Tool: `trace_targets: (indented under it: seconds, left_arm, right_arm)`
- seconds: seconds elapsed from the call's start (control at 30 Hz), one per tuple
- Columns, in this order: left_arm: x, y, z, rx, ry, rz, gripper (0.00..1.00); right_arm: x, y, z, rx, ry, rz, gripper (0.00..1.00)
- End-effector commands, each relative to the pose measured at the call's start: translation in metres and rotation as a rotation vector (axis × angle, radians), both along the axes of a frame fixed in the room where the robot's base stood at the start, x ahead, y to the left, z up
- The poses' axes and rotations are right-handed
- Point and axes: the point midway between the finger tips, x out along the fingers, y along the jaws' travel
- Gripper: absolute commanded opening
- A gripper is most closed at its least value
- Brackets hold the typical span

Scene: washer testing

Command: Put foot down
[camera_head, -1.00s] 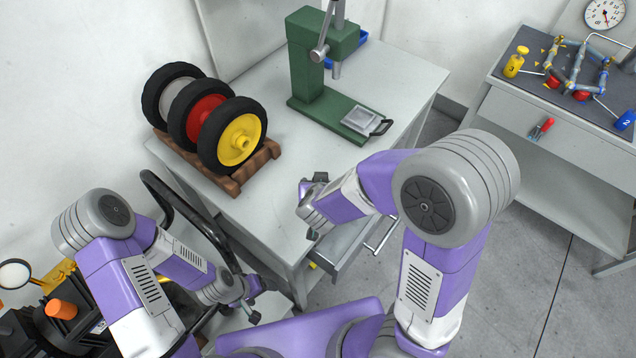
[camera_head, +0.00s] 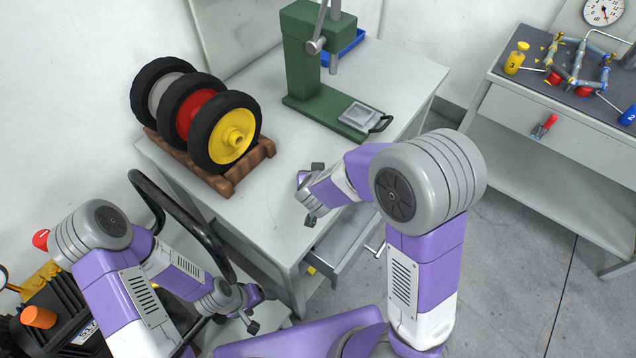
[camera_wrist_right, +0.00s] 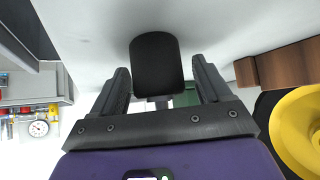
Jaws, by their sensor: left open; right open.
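A black, rounded block (camera_wrist_right: 157,66), which I take to be the foot, stands against the pale tabletop in the right wrist view. It lies between and just beyond the spread fingers of my right gripper (camera_wrist_right: 160,84). A gap shows on both sides of it, so the fingers do not grip it. In the head view my right gripper (camera_head: 312,194) is open low over the near right part of the grey table (camera_head: 268,205); the block cannot be made out there. My left gripper (camera_head: 260,309) is open and empty, low beside the table's near left corner.
Three wheels (camera_head: 232,137) stand in a wooden rack (camera_head: 232,181) at the table's left. A green press (camera_head: 303,62) stands at the back. An open drawer (camera_head: 345,246) juts out below my right arm. A black tube handle (camera_head: 185,208) is near my left arm.

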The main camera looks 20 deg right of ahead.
Motion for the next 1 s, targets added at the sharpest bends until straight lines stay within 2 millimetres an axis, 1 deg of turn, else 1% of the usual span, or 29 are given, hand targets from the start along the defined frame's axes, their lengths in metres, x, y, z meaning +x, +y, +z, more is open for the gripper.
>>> trace_targets:
  seconds: [0.03,0.4,0.43,0.47,0.63,0.77,0.87,1.0]
  left_arm:
    - [0.0,0.0,0.0,0.0,0.0,0.0,0.77]
    - [0.0,0.0,0.0,0.0,0.0,0.0,0.77]
    - [0.0,0.0,0.0,0.0,0.0,0.0,0.77]
    - [0.0,0.0,0.0,0.0,0.0,0.0,0.77]
    - [0.0,0.0,0.001,0.0,0.0,0.0,0.77]
    - [0.0,0.0,0.008,0.0,0.0,0.0,0.77]
    - [0.0,0.0,0.019,0.0,0.0,0.0,0.77]
    - [0.0,0.0,0.038,0.0,0.0,0.0,0.77]
  right_arm:
    - [0.0,0.0,0.0,0.0,0.0,0.0,0.76]
    - [0.0,0.0,0.0,0.0,0.0,0.0,0.19]
    - [0.0,0.0,0.0,0.0,0.0,0.0,0.18]
    - [0.0,0.0,0.0,0.0,0.0,0.0,0.13]
    - [0.0,0.0,0.001,0.0,0.0,0.0,0.12]
    - [0.0,0.0,0.01,0.001,0.0,-0.001,0.12]
    - [0.0,0.0,0.023,0.001,-0.001,0.0,0.12]
    - [0.0,0.001,0.049,0.002,-0.002,0.001,0.12]
